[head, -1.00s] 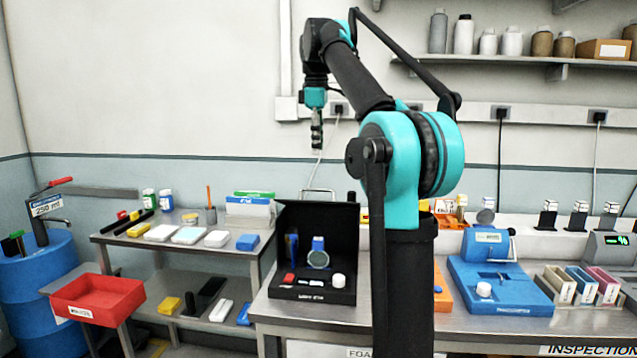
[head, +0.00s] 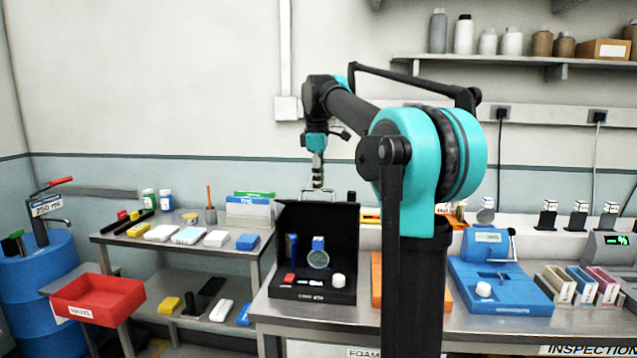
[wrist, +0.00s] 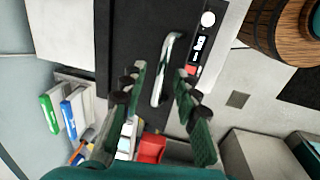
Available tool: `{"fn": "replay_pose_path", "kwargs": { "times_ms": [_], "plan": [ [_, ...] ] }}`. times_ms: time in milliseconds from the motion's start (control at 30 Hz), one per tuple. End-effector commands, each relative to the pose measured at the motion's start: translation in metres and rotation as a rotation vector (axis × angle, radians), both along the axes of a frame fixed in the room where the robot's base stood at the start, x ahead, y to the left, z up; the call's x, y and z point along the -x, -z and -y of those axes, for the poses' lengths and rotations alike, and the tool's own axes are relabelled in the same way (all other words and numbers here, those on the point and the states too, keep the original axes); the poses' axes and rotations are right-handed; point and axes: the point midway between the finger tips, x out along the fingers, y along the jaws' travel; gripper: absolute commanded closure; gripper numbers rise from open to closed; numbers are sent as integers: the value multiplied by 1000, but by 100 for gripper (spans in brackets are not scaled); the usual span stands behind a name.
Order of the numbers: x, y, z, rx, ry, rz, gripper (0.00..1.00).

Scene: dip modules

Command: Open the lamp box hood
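The black lamp box (head: 330,225) stands at the left end of the metal bench, its dark interior facing me. My gripper (head: 317,180) points down just above the box at the handle. In the wrist view my gripper (wrist: 160,75) is open, with the handle between its two fingers in the picture. I cannot tell whether either finger touches it.
A blue fixture (head: 500,295) and an orange block (head: 376,280) stand right of the box, partly behind my arm. A side table (head: 190,255) at left holds small boxes and a cup. A red tray (head: 98,298) is at far left. A shelf (head: 520,60) hangs above.

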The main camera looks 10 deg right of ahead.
Motion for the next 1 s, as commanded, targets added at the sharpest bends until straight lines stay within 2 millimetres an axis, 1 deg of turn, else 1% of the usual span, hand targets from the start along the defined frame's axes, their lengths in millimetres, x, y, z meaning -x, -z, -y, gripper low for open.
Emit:
{"fn": "replay_pose_path", "kwargs": {
  "times_ms": [67,100,333,800,1000],
  "plan": [
    [0,0,0,0,0,0,69],
    [0,0,0,0,0,0,72],
    [0,0,0,0,0,0,100],
    [-1,0,0,0,1,-1,100],
    [-6,-4,2,-11,1,-32,100]
  ]
}}
